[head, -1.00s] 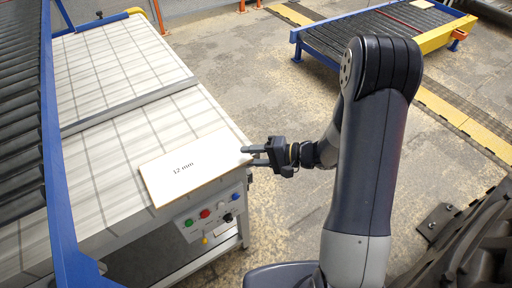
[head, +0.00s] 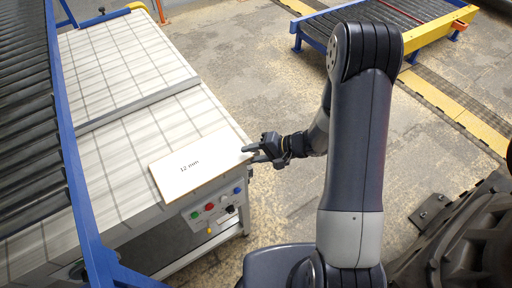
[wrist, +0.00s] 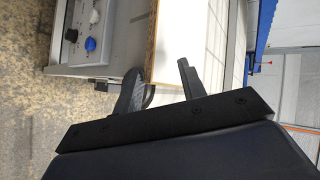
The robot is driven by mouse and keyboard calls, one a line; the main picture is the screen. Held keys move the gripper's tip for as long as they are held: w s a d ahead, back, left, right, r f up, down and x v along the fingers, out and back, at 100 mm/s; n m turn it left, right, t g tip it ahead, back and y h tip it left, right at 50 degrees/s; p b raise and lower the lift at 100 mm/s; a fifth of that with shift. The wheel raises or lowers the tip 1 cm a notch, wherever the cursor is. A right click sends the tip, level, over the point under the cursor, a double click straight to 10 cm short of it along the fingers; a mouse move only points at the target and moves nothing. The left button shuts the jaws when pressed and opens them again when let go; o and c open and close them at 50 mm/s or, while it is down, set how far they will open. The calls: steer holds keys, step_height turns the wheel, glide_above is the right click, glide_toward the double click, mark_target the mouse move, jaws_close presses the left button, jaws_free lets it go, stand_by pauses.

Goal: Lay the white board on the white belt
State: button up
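The white board (head: 200,160), marked "12 mm", lies flat on the near end of the white belt (head: 117,92). A gap shows between the fingers, so I see no firm hold. Whether either finger touches the board is unclear.
A control panel (head: 217,206) with coloured buttons is on the belt's frame below the board. A blue-railed roller conveyor (head: 30,110) runs along the left. Another roller conveyor (head: 385,27) stands at the back right. The concrete floor (head: 260,90) between is clear.

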steer(key=shift+r+p, duration=0.3)
steer(key=shift+p, duration=0.35)
steer(key=shift+r+h+p, duration=0.1)
steer(key=shift+h+p, duration=0.55)
steer(key=shift+h, duration=0.05)
steer(key=shift+g+h, duration=0.3)
steer(key=shift+h, duration=0.1)
steer(key=shift+d+g+h, duration=0.15)
steer(key=shift+g+h, duration=0.05)
steer(key=shift+h, duration=0.6)
steer(key=shift+d+g+h, duration=0.15)
steer(key=shift+g+h, duration=0.05)
steer(key=shift+h, duration=0.6)
steer(key=shift+s+d+r, duration=0.15)
steer(key=shift+d+r, duration=0.05)
steer(key=shift+d, duration=0.3)
steer(key=shift+s+d+r, duration=0.15)
steer(key=shift+d+r, duration=0.05)
steer(key=shift+d, duration=0.3)
steer(key=shift+s+d+r, duration=0.15)
steer(key=shift+d+r, duration=0.05)
steer(key=shift+d, duration=0.3)
steer(key=o, duration=0.6)
steer(key=shift+c, duration=0.2)
step_height(320, 180, up, 8)
steer(key=d, duration=0.1)
steer(key=shift+s+d+f, duration=0.15)
steer(key=shift+d+f, duration=0.05)
